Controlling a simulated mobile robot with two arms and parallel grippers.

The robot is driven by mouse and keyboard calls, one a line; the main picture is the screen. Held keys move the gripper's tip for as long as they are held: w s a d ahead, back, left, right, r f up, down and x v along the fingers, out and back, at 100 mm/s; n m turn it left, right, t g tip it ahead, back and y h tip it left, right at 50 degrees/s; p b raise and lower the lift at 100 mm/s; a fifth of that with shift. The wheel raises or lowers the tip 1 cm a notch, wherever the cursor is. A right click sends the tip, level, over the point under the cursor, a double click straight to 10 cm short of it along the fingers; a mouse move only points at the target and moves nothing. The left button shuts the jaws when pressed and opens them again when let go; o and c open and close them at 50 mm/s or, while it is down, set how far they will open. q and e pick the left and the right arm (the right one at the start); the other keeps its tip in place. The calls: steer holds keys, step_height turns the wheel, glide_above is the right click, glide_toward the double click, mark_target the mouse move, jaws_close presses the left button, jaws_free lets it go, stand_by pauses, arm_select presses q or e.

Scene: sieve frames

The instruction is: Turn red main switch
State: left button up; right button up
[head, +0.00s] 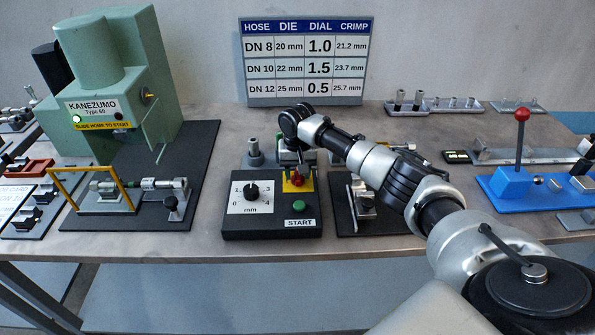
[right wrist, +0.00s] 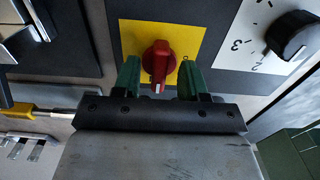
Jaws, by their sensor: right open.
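The red main switch (right wrist: 158,58) is a red rotary knob on a yellow plate (right wrist: 192,35). In the head view the red switch (head: 297,181) sits on the black control box (head: 272,233), above the green start button. My right gripper (right wrist: 160,82) is open, with one green finger on each side of the knob and a gap on both sides. It looks close to the plate; whether the fingertips touch it I cannot tell. In the head view my right gripper (head: 296,166) is over the switch and partly hides it. My left gripper is not in view.
A black dial (head: 251,191) on a white scale and a green start button (head: 299,206) share the box. A green press (head: 115,75) stands left, a blue base (head: 505,187) with a red-knobbed lever right. A hose chart (head: 306,60) stands behind.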

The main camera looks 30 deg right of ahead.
steer(key=shift+s+f, duration=0.1)
steer(key=shift+f, duration=0.25)
steer(key=shift+c, duration=0.4)
jaws_close()
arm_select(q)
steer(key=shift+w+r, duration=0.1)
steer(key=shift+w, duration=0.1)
